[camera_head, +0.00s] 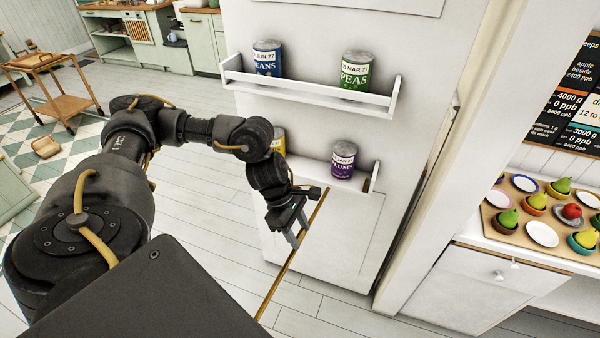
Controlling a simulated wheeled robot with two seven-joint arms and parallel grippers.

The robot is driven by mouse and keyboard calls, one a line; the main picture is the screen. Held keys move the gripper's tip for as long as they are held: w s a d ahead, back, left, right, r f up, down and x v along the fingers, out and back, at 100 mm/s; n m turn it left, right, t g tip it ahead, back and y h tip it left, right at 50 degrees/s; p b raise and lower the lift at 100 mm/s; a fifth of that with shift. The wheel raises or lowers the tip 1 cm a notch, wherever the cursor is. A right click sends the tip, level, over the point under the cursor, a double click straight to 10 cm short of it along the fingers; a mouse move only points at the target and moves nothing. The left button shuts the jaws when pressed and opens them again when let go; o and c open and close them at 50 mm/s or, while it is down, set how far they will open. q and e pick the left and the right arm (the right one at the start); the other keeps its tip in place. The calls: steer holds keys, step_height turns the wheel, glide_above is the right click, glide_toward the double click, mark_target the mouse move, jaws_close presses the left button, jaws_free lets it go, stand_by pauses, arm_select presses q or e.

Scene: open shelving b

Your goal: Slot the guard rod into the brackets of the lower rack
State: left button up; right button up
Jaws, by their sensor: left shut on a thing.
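My left gripper (297,240) is shut on the guard rod (278,279), a thin straight brass-coloured bar. The rod slants across the view, from its upper end near the lower rack down toward the bottom of the picture. The lower rack (307,172) is a white shelf on the white panel and has no bar visible across its front. Its right end piece (375,177) shows; its left end is hidden behind my left arm. The rod is in front of the rack, clearly out of line with its front edge. My right gripper is not in view.
On the lower rack stand a purple plums can (344,159) and a partly hidden yellow can (279,141). The upper rack (310,95) holds a blue beans can (268,58) and a green peas can (355,70). A counter with a fruit board (507,230) stands at right.

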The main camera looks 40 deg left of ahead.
arm_select(q)
steer(key=a+f+n+t+y+b, duration=0.1)
steer(key=a+f+n+t+y, duration=0.2)
steer(key=n, duration=1.5)
steer(key=a+y, duration=0.2)
steer(key=a, duration=0.3)
steer(key=shift+s+a+n+y+b, duration=0.15)
steer(key=shift+s+n+y+b, duration=0.15)
steer(key=shift+s+n+b, duration=0.1)
